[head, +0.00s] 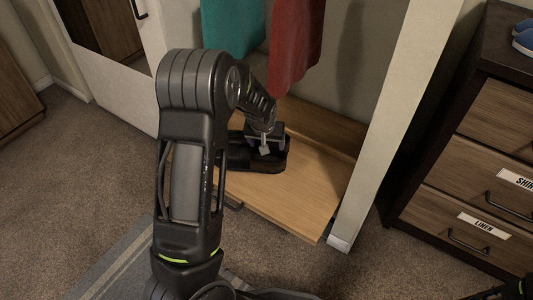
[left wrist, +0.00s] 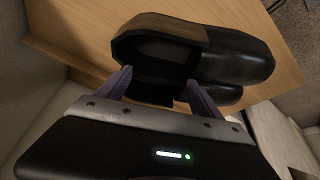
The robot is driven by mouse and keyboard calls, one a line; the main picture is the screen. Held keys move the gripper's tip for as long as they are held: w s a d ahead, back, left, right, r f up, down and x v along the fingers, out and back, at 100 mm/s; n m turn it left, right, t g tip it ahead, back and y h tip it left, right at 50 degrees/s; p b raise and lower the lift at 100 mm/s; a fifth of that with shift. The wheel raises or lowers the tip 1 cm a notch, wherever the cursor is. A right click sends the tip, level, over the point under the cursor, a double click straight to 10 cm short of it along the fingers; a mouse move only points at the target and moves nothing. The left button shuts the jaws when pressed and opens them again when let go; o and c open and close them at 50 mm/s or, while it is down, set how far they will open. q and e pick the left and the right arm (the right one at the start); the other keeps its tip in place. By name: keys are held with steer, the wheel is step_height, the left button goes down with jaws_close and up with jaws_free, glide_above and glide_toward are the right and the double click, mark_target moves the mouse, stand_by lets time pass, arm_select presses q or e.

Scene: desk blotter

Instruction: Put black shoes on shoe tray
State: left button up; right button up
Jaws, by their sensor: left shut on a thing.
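A pair of black shoes (head: 270,162) is at a light wooden board, apparently the shoe tray (head: 308,187), low in the open closet. The shoes lie side by side, and one partly hides the other. My left gripper (head: 264,140) reaches down to them from above. In the left wrist view, the fingers of my left gripper (left wrist: 158,78) are shut on the heel end of the black shoes (left wrist: 235,60), with the wooden board (left wrist: 85,25) behind. I cannot tell whether the soles touch the board.
A red garment (head: 296,40) and a teal garment (head: 233,25) hang just above the board. A white closet post (head: 394,120) stands to its right. A dark dresser (head: 480,150) is farther right. Carpet (head: 90,190) lies open at the left.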

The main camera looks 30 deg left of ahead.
mark_target(267, 158)
arm_select(q)
steer(key=shift+f+b, duration=1.1)
steer(key=shift+f, duration=1.3)
steer(key=shift+f, duration=0.1)
steer(key=o, duration=2.1)
steer(key=shift+s+d+r, duration=0.1)
steer(key=shift+r, duration=0.35)
steer(key=p+v, duration=0.5)
steer(key=v, duration=0.6)
steer(key=shift+s+r+p, duration=0.1)
steer(key=shift+s+p, duration=0.1)
steer(key=shift+p, duration=0.2)
